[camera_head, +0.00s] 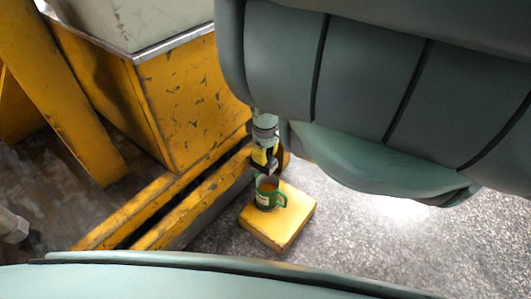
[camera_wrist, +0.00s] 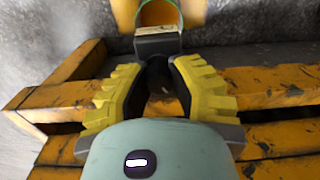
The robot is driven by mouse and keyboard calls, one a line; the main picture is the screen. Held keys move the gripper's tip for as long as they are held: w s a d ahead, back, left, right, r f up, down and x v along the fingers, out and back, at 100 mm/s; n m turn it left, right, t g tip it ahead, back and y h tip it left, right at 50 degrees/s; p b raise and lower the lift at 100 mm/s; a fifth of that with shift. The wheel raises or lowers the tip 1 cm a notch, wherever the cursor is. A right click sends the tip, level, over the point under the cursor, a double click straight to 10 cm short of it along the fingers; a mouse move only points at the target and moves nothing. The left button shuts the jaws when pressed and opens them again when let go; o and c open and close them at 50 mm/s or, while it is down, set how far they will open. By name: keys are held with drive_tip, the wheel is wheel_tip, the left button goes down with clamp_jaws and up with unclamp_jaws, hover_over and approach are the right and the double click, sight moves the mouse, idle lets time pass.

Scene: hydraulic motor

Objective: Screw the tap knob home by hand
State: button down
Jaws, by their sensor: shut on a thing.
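My gripper (camera_wrist: 160,85) has its two yellow ribbed fingers closed around a dark part, which I take to be the tap knob; the fingers and shadow hide most of it. A dark grey block (camera_wrist: 158,44), seemingly part of the tap, shows just beyond the fingertips in the wrist view. In the head view my gripper (camera_head: 262,156) is small, at the yellow frame's lower end, and the knob cannot be made out there.
The mug stands on a worn yellow block (camera_head: 288,223) on the grey speckled floor (camera_head: 345,225). Yellow frame beams (camera_head: 180,205) run close beside my gripper, with a pale tank (camera_head: 130,20) above. Open floor lies to the right.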

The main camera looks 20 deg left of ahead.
drive_tip(key=m+p, duration=0.1)
drive_tip(key=m, duration=0.1)
drive_tip(key=shift+r+m+p, duration=0.1)
drive_tip(key=shift+m+p, duration=0.2)
drive_tip(key=shift+p, duration=0.1)
drive_tip(key=m+p, duration=0.1)
drive_tip(key=m, duration=0.1)
drive_tip(key=shift+m, duration=0.3)
drive_tip(key=shift+s+m, duration=0.1)
drive_tip(key=shift+m, duration=0.6)
drive_tip(key=m, duration=0.5)
drive_tip(key=shift+f, duration=0.25)
drive_tip(key=m+b, duration=0.1)
drive_tip(key=m, duration=0.8)
drive_tip(key=shift+m, duration=0.3)
drive_tip(key=shift+r+m+b, duration=0.1)
drive_tip(key=shift+m+b, duration=0.3)
drive_tip(key=shift+m, duration=1.5)
